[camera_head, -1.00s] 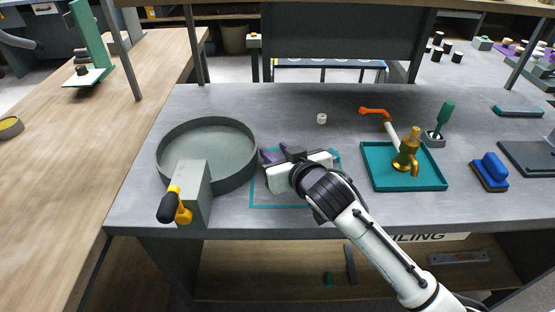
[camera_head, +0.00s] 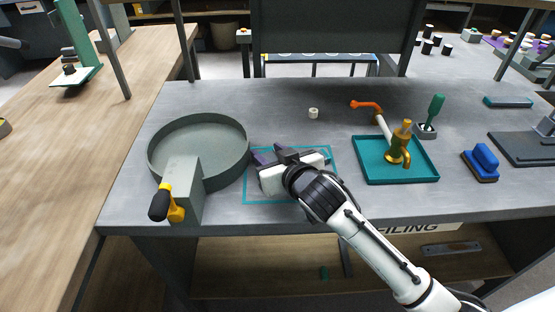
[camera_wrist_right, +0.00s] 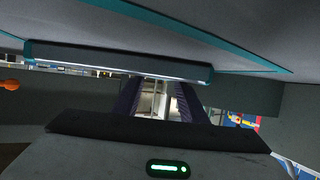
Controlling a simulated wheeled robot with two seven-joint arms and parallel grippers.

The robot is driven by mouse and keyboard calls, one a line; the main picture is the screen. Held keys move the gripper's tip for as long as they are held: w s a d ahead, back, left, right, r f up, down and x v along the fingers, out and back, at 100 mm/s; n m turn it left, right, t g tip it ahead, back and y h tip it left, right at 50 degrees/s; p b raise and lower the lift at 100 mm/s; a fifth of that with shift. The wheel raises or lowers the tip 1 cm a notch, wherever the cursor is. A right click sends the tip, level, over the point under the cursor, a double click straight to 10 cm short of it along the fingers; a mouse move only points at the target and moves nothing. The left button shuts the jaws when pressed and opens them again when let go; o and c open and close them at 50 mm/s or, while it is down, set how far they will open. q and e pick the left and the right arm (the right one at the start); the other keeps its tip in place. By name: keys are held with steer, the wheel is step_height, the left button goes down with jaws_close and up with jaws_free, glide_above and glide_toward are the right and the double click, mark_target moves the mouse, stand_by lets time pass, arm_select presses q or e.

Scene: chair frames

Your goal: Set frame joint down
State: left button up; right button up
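My right gripper (camera_head: 264,157) is low over the table inside a teal square outline (camera_head: 337,170), its purple fingers toward the left. In the right wrist view its two fingers (camera_wrist_right: 157,100) stand apart, with background showing between them. A dark grey bar with teal ends (camera_wrist_right: 120,62) lies close by the fingertips against the table surface; it may be the frame joint, but I cannot be sure. In the head view my gripper and wrist hide that spot. My left gripper is not in view.
A round grey pan (camera_head: 198,150) and a yellow-black handled block (camera_head: 182,180) stand left of the outline. A teal tray (camera_head: 375,172) with a brass fitting (camera_head: 399,143) is to the right. A small white cylinder (camera_head: 313,113) stands behind. A blue brush (camera_head: 483,160) lies further right.

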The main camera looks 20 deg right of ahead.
steer(key=v, duration=1.1)
steer(key=shift+s+d+r, duration=0.1)
steer(key=shift+s+r, duration=0.05)
steer(key=shift+s, duration=0.15)
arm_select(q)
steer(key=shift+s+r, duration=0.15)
